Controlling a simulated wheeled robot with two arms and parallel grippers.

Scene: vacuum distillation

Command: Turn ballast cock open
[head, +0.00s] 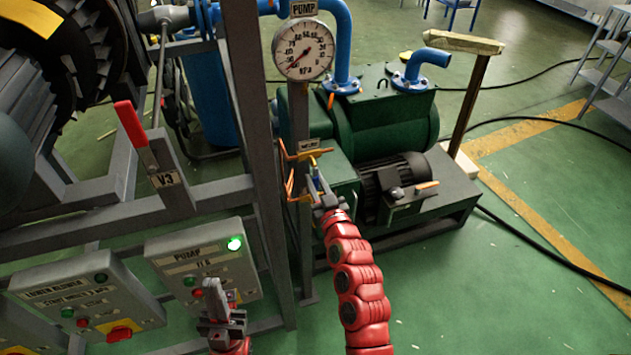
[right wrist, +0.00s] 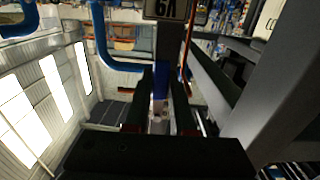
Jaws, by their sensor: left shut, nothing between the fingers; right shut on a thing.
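The ballast cock shows as a small blue handle (head: 318,182) beside the gauge post, at the green pump's left end. My right gripper (head: 322,196) reaches it from the front and is shut on it. In the right wrist view, the blue handle (right wrist: 160,82) stands between the dark fingers (right wrist: 161,105). The cock's body is mostly hidden by the gripper, so I cannot tell its angle. My left gripper (head: 215,295) is shut and empty, in front of the pump switch box (head: 190,252), whose green lamp (head: 235,244) is lit.
The round gauge (head: 303,49) sits on the post (head: 299,115) above the cock. Orange pieces (head: 290,186) stick out close by. The grey frame upright (head: 252,130) stands left of my right gripper. A red-handled lever (head: 130,123) stands further left. Green floor (head: 520,290) is clear at right.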

